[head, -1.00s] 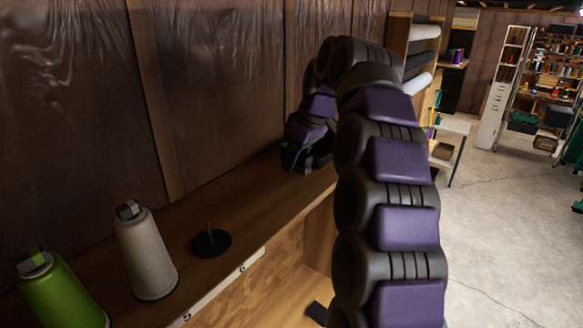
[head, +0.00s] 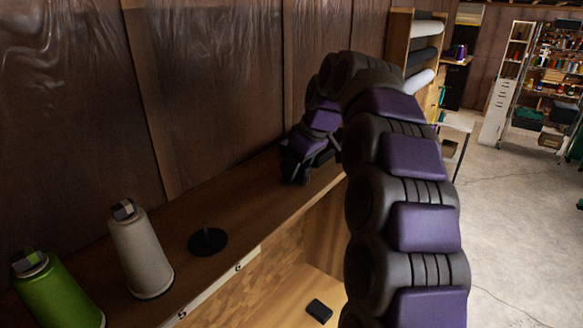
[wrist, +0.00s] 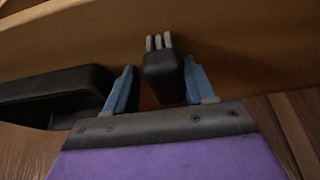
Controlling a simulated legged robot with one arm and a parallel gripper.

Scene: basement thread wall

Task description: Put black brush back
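My gripper (wrist: 160,68) shows two blue fingers standing apart in the wrist view. Between and just beyond their tips is a small black block (wrist: 164,68) with three pale prongs, perhaps part of the brush. It is close to the right finger, with a narrow gap at the left; I see no clear grip on it. A larger black rounded object (wrist: 50,90) lies left of the fingers; I cannot tell if it is the brush. In the head view my gripper (head: 295,170) is low over the far shelf, its fingers unclear.
A green thread cone (head: 55,290) and a beige cone (head: 140,255) stand on the shelf (head: 250,215). A black spindle base (head: 207,241) beside them is empty. A small black object (head: 319,311) lies on the lower surface. The brown wall (head: 220,100) is close behind.

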